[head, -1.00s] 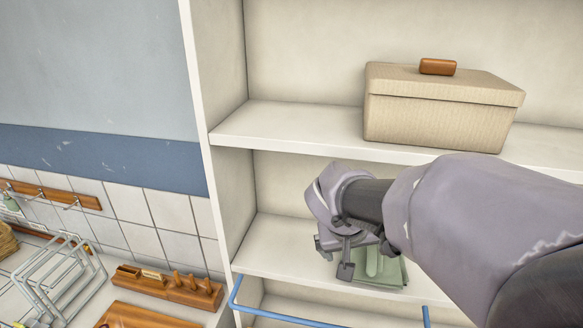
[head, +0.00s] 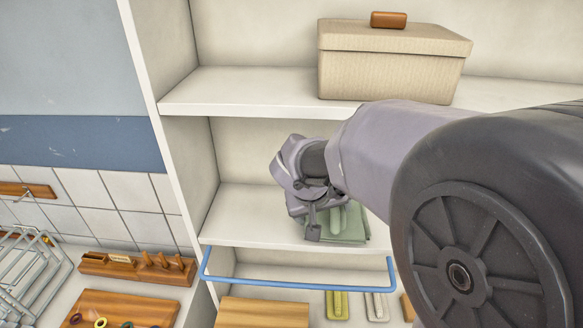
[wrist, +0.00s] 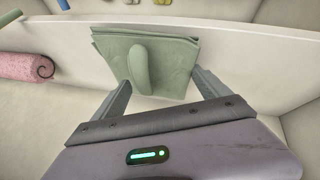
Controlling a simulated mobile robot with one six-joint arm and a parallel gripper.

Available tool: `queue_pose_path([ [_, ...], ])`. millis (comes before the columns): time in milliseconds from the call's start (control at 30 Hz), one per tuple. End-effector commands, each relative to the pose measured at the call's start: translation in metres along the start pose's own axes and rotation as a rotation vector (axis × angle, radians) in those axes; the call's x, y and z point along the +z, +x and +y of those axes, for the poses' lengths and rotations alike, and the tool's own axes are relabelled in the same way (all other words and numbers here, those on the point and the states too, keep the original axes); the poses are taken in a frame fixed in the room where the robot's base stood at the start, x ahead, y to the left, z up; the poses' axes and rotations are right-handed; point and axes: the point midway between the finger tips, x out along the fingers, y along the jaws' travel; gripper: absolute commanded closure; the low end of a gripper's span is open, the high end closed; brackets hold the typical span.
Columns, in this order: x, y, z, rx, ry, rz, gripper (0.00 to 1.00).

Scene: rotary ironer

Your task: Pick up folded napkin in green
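The folded green napkin (head: 352,230) lies on the middle shelf of the white shelving unit, partly hidden behind my gripper (head: 320,225) in the head view. In the wrist view the napkin (wrist: 175,62) shows stacked folds and a raised, rounded green piece across its middle. My gripper (wrist: 162,80) is open there, with its two fingers apart at the napkin's near edge, one toward each side. Nothing is held between the fingers. Whether the fingertips touch the cloth I cannot tell.
A beige lidded box (head: 393,65) stands on the shelf above. A blue rail (head: 290,288) runs in front, below the napkin's shelf. A pink rolled cloth (wrist: 25,67) lies left in the wrist view. A wire rack (head: 30,265) and wooden boards are at the lower left.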

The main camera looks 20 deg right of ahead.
Motion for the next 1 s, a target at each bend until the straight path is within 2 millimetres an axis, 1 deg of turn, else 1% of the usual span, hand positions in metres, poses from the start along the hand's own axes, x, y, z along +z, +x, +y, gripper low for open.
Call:
queue_pose_path([
  [133, 0.002, 0.001, 0.000, 0.000, 0.002, -0.006, 0.53],
  [167, 0.002, 0.001, 0.000, 0.000, 0.002, -0.006, 0.60],
  [433, 0.001, -0.002, 0.001, 0.000, 0.003, -0.006, 0.61],
  [500, -0.002, -0.007, 0.003, 0.001, 0.004, -0.005, 0.83],
  [667, -0.013, -0.029, 0.010, 0.000, 0.004, -0.002, 0.83],
  [700, -0.013, -0.034, 0.009, -0.001, 0.001, -0.001, 0.83],
  [767, -0.004, -0.039, 0.000, -0.002, -0.001, -0.002, 0.83],
  [867, 0.010, -0.053, -0.014, -0.003, -0.003, 0.000, 0.83],
  [1000, 0.034, -0.077, -0.038, -0.004, -0.005, 0.001, 0.83],
])
